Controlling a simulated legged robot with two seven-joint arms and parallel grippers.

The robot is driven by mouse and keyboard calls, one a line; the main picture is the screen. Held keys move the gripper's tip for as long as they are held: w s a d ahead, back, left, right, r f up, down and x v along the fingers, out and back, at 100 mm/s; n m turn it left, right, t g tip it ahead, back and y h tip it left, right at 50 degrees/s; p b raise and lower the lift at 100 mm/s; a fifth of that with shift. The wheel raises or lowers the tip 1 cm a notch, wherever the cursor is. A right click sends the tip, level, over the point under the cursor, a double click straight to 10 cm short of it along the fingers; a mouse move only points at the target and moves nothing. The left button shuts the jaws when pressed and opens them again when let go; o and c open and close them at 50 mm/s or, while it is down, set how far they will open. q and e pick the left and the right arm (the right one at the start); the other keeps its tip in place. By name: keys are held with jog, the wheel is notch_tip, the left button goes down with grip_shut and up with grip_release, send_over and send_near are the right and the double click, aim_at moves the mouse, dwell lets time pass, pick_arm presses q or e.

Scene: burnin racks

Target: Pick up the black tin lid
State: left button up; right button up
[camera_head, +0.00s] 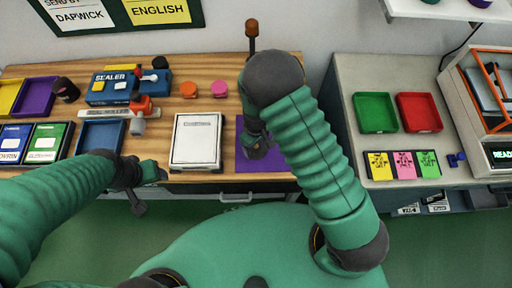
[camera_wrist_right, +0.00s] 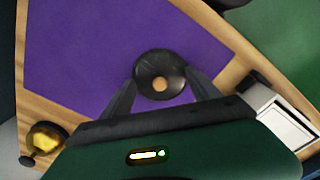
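A round black disc with a tan centre, likely the black tin lid (camera_wrist_right: 149,90), lies over the purple mat (camera_wrist_right: 75,60) in the right wrist view. My right gripper (camera_wrist_right: 161,82) has its two dark fingers spread, one on each side of the disc, with the tips at its rim. I cannot tell whether they press on it. In the head view my right gripper (camera_head: 257,146) is low over the purple mat (camera_head: 272,162), and the arm hides much of that spot. My left gripper (camera_head: 143,178) hangs at the table's front edge, apart from the lid; its opening is unclear.
A white box (camera_head: 196,140) stands just left of the mat. A grey bench (camera_head: 345,75) with green and red trays stands right, beyond a gap.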

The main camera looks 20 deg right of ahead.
jog(key=shift+s+a, duration=0.15)
jog(key=shift+a, duration=0.05)
jog(key=c, duration=0.5)
jog(key=shift+d+f, duration=0.1)
jog(key=shift+d, duration=0.05)
jog(key=shift+s, duration=0.1)
jog(key=shift+c, duration=0.2)
